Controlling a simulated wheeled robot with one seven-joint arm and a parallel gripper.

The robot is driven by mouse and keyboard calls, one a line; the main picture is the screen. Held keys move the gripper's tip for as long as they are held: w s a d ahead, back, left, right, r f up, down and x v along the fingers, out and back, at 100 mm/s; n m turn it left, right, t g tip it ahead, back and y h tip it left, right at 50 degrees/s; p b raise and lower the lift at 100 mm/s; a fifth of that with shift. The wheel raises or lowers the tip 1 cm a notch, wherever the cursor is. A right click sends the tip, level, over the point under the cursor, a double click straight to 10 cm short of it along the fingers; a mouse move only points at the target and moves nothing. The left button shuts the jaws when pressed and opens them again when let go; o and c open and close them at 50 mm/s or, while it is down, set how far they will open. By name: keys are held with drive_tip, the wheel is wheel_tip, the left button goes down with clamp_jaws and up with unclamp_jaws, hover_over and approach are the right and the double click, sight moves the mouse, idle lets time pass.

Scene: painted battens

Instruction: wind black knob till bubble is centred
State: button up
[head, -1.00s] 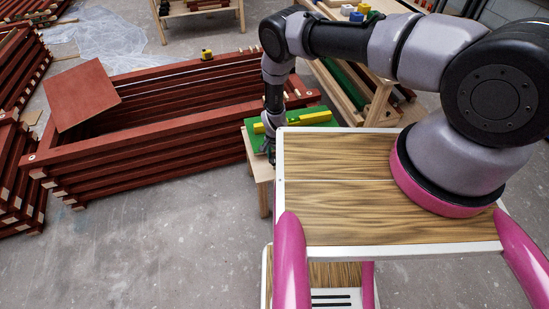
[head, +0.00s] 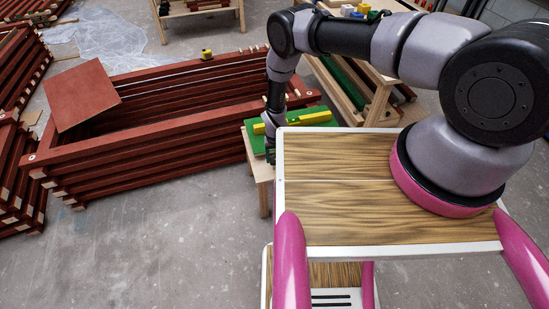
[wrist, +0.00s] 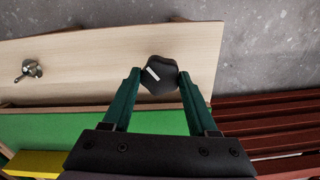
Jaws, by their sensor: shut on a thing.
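In the wrist view the black knob (wrist: 160,75), with a white mark on its face, sits at the edge of a pale wooden board. My gripper (wrist: 158,82) is shut on the knob, one green finger on each side. The yellow level (wrist: 32,164) shows only in part at the lower left. In the head view the level (head: 305,119) lies on a green board (head: 257,138) on a small wooden stand, and my gripper (head: 270,155) reaches down at the stand's near side. The bubble is too small to see.
A metal wing-shaped fitting (wrist: 29,70) sits on the pale board (wrist: 80,60). Stacked red battens (head: 150,130) stand left of the stand, with a red panel (head: 82,94) on top. Grey floor (head: 150,240) is clear in front.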

drive_tip(key=shift+n, duration=0.6)
drive_tip(key=o, duration=1.4)
wheel_tip(320, 180, up, 11)
drive_tip(key=shift+f, duration=0.1)
